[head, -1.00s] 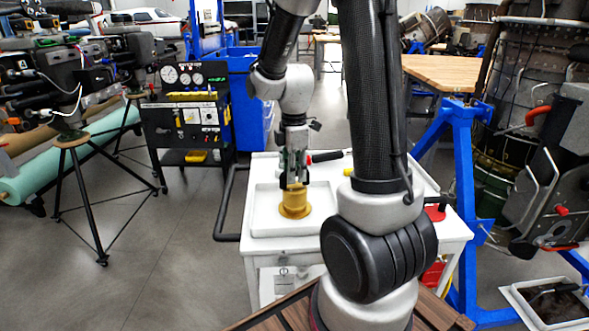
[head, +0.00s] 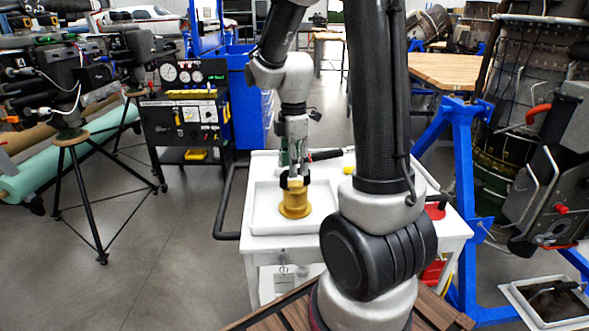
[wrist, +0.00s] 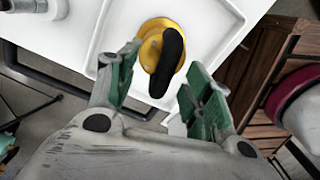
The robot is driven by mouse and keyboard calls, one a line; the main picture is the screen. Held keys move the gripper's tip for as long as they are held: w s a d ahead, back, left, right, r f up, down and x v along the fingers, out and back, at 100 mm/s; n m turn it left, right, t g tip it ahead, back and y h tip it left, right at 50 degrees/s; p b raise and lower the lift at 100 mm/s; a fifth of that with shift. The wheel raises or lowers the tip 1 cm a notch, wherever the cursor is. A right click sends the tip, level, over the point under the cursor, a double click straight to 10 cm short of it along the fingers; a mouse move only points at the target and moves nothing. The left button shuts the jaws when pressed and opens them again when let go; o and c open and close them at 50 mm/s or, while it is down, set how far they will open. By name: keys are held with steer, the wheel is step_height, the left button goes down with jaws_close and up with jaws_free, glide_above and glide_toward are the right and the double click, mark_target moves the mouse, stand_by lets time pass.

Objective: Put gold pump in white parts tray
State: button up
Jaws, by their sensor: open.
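The gold pump (head: 294,204) stands upright in the white parts tray (head: 262,222), on its round flange. In the wrist view the pump (wrist: 151,55) shows from above, with a dark elongated part across it, and the tray (wrist: 118,25) surrounds it. My gripper (head: 294,180) is open, with its fingers apart at the pump's top. In the wrist view my gripper's green-padded fingers (wrist: 163,66) lie to either side of the pump's near end. Whether they touch it cannot be told.
The tray is on a white cart (head: 258,248) with a black side handle (head: 226,208). A red-and-black tool (head: 326,155) lies behind the tray. A blue stand (head: 462,190) is to the right. Open floor lies left of the cart.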

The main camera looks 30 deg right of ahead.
mark_target(300, 189)
steer(key=shift+w+r, duration=0.1)
steer(key=shift+r, duration=2.25)
steer(key=m, duration=0.2)
steer(key=shift+s+f+m, duration=0.1)
steer(key=shift+s+m, duration=0.1)
steer(key=shift+m, duration=0.2)
steer(key=s+a+r+m+t, duration=0.1)
steer(key=s+r+m+t, duration=0.1)
steer(key=s+r+m, duration=0.2)
steer(key=s+a+r+m+t, duration=0.2)
steer(key=s+r+m, duration=0.3)
steer(key=s+m, duration=0.3)
steer(key=shift+s+r+t, duration=0.3)
steer(key=shift+s+t, duration=0.1)
steer(key=shift+s, duration=1.9)
